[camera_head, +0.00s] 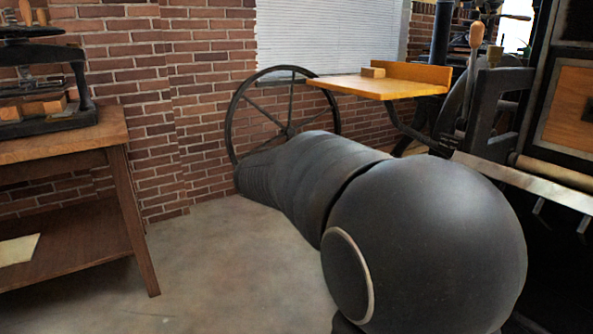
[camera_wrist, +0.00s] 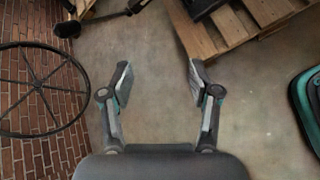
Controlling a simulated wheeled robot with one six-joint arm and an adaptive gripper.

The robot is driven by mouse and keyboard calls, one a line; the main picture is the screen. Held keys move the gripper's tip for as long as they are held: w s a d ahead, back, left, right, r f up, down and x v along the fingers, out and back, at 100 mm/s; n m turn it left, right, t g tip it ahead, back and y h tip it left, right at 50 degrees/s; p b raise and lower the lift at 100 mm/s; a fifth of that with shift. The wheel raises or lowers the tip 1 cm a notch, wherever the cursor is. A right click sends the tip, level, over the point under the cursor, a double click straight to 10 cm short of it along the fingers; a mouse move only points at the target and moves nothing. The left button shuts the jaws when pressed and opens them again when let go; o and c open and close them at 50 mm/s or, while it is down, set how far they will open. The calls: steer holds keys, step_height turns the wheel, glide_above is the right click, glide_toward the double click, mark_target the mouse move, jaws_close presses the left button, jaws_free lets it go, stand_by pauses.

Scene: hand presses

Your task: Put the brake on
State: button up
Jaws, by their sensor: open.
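A platen press stands at the right of the head view, with a dark metal frame (camera_head: 497,100) and a spoked flywheel (camera_head: 231,122) beside it at the brick wall. An upright lever with a wooden handle (camera_head: 476,35) rises from the frame; I cannot tell whether it is the brake. My gripper (camera_wrist: 160,78) is open and empty in the wrist view, over bare floor. A spoked wheel (camera_wrist: 40,88) shows left of it, apart from it. In the head view my arm hides the press's lower part, and my gripper does not show.
An orange wooden feed board (camera_head: 385,86) juts from the press with a small block on it. A wooden table (camera_head: 65,139) with a small press stands at the left. Wooden slats (camera_wrist: 221,25) lie at the upper right in the wrist view. The grey floor (camera_head: 220,270) between is clear.

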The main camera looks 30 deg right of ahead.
steer(key=w+d+f+n+t+h+b, duration=0.1)
steer(key=w+d+n+h, duration=0.35)
steer(key=w, duration=0.45)
steer(key=w+d+f+n+t+h+b, duration=0.1)
steer(key=w+d+n+h, duration=0.3)
steer(key=w, duration=0.5)
steer(key=shift+n+y, duration=0.45)
steer(key=shift+y, duration=0.2)
steer(key=d, duration=0.4)
steer(key=w+d, duration=0.1)
steer(key=d, duration=0.4)
steer(key=w+d, duration=0.1)
steer(key=d, duration=0.3)
steer(key=shift+w+d, duration=0.2)
jaws_close()
